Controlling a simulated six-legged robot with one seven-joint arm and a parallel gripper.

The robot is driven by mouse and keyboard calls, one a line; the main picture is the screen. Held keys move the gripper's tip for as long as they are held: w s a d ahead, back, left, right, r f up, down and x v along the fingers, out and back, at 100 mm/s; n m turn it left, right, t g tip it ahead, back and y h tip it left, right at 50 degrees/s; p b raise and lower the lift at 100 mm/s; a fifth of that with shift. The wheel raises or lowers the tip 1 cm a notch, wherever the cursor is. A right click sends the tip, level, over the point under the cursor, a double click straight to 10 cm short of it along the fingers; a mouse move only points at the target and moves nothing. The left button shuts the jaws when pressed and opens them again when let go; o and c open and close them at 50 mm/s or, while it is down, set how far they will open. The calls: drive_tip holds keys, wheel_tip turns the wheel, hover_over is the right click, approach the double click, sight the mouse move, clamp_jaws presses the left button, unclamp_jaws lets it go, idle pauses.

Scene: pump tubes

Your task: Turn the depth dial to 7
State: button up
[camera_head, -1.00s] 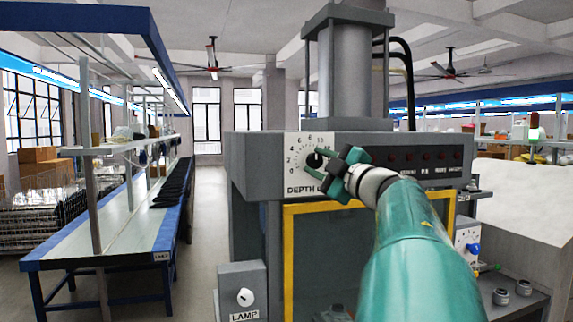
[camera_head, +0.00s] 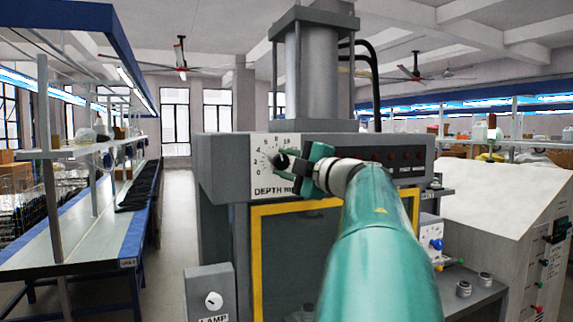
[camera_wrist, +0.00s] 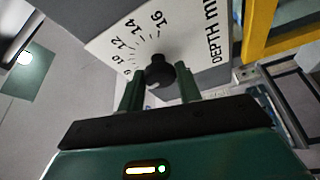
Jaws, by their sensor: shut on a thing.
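The depth dial (camera_head: 279,161) is a small black knob on a white scale plate (camera_head: 262,179) marked "DEPTH", with numbers around it. The plate is on the upper left front of the grey machine. My gripper (camera_head: 287,163) reaches it from the right and is shut on the knob. In the wrist view the black knob (camera_wrist: 160,72) sits between the two green fingers (camera_wrist: 160,92), and the numbers 10, 12, 14 and 16 show on the plate. I cannot tell which number the knob points to.
A grey box with a white knob labelled LAMP (camera_head: 213,300) stands at the lower left of the machine. A yellow frame (camera_head: 256,260) borders the machine's opening. Red buttons (camera_head: 391,157) line the panel right of the dial. A workbench (camera_head: 75,238) stands at left beyond a clear aisle.

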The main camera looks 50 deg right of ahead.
drive_tip(key=o, duration=0.9)
drive_tip(key=shift+o, duration=0.2)
drive_tip(key=s+a+f, duration=0.1)
drive_tip(key=s+a, duration=0.1)
drive_tip(key=s, duration=1.1)
drive_tip(key=shift+s+f, duration=0.2)
drive_tip(key=shift+s, duration=0.1)
drive_tip(key=shift+a, duration=0.1)
